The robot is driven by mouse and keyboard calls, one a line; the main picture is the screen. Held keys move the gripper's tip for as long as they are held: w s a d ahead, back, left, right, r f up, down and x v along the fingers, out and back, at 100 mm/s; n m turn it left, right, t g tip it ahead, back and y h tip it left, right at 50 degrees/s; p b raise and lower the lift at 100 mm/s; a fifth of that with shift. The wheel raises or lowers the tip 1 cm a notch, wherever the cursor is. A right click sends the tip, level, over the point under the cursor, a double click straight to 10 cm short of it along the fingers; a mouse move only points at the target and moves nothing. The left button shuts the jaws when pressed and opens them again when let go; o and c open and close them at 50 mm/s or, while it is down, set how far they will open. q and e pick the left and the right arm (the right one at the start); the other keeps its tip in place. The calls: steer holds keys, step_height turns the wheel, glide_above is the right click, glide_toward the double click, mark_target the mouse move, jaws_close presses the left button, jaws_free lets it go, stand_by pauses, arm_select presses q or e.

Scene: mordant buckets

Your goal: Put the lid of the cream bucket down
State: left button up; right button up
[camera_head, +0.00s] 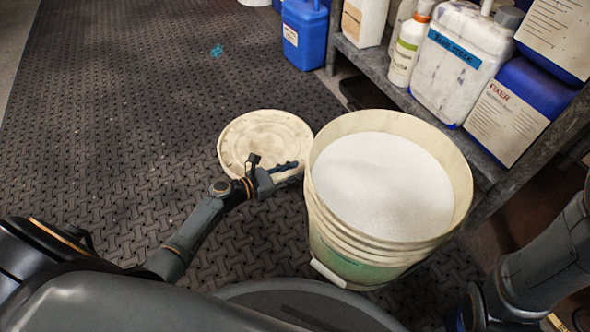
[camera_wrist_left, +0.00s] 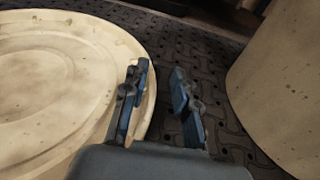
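The cream lid (camera_head: 262,132) looks to lie flat on the dark floor, left of the cream bucket (camera_head: 325,232). My left gripper (camera_head: 272,163) is over the lid's near right edge, close to the bucket. In the left wrist view the lid (camera_wrist_left: 60,70) fills the left side and the bucket wall (camera_wrist_left: 290,85) the right. There my left gripper (camera_wrist_left: 158,72) is open, with a clear gap between its fingers. One finger overlaps the lid's rim, the other is over bare floor. The bucket stands upright and open, filled with white material (camera_head: 385,185). My right gripper does not show.
A low grey shelf (camera_head: 372,66) at the right holds a white jug (camera_head: 458,65), a white bottle (camera_head: 405,55) and a blue fixer container (camera_head: 515,110). A blue canister (camera_head: 305,38) stands at the back. The patterned floor (camera_head: 110,110) at left is free.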

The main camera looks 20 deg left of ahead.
arm_select(q)
steer(key=p+v, duration=0.4)
steer(key=v, duration=0.6)
steer(key=shift+r+p, duration=0.15)
steer(key=shift+p, duration=0.25)
steer(key=shift+s+a, duration=0.4)
steer(key=shift+s, duration=0.1)
